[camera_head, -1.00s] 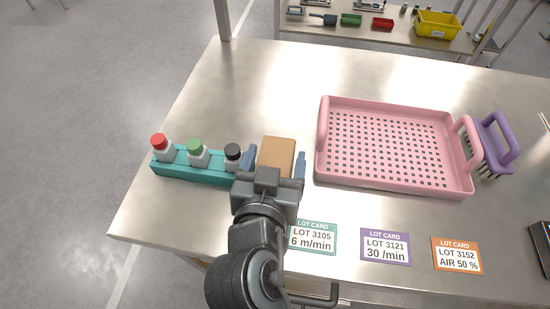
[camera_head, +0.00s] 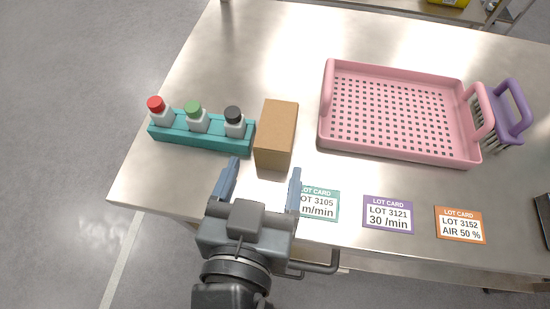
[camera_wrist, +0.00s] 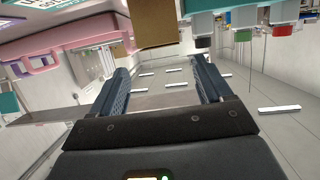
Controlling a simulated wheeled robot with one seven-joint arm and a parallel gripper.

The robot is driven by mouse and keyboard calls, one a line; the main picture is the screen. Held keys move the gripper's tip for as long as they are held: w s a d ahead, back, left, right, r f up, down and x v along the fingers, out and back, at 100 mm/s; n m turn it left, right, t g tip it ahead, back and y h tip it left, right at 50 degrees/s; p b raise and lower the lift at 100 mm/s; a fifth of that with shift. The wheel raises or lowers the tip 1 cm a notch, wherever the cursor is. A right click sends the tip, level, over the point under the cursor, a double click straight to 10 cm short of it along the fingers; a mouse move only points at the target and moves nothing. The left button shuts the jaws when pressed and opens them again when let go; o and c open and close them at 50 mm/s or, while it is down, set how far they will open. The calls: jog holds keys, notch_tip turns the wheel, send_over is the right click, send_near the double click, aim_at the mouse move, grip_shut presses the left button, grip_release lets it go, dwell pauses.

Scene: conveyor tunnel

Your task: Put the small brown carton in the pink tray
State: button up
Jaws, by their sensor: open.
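The small brown carton (camera_head: 277,134) stands upright on the steel table, just right of the teal bottle rack. The pink tray (camera_head: 400,155) lies to the right of the carton, with a perforated floor that looks empty. My gripper (camera_head: 264,172) is open and empty, in front of the carton on its near side, with the fingers pointing toward it and apart from it. In the wrist view the carton (camera_wrist: 154,22) shows at the top, beyond the fingertips (camera_wrist: 163,65). The pink tray (camera_wrist: 62,52) shows at the upper left there.
The teal rack (camera_head: 202,139) holds bottles with red, green and black caps, close to the carton's left. Three lot cards, one of them purple (camera_head: 388,214), lie along the near edge. The table behind the carton is clear.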

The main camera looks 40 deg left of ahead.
jog(key=shift+s+d+r, duration=0.1)
jog(key=shift+g+h, duration=0.3)
jog(key=shift+h, duration=0.2)
jog(key=d+f, duration=0.1)
jog(key=d, duration=0.2)
jog(key=w+d+f, duration=0.1)
jog(key=d+f, duration=0.3)
jog(key=d, duration=0.1)
jog(key=shift+w+d, duration=0.25)
jog(key=shift+d, duration=0.1)
jog(key=s+d+f+m+h, duration=0.1)
jog(key=s+d, duration=0.2)
jog(key=d, duration=0.6)
jog(key=s+d+m+t+h, duration=0.1)
jog(key=s+d, duration=0.3)
jog(key=d, duration=0.6)
jog(key=shift+s+d+f+m+h, duration=0.25)
jog(key=shift+f+m+h, duration=0.15)
jog(key=shift+m, duration=0.2)
jog(key=s+d+r+m+h, duration=0.1)
jog(key=s+d, duration=0.1)
jog(key=s+d+r+m+t+h, duration=0.1)
jog(key=s+d+r, duration=0.1)
jog(key=s+d+r+m+h, duration=0.1)
jog(key=s+d, duration=0.1)
jog(key=d, duration=0.1)
jog(key=shift+s+r+t+h, duration=0.3)
jog(key=shift+t+h, duration=0.1)
jog(key=shift+a, duration=0.1)
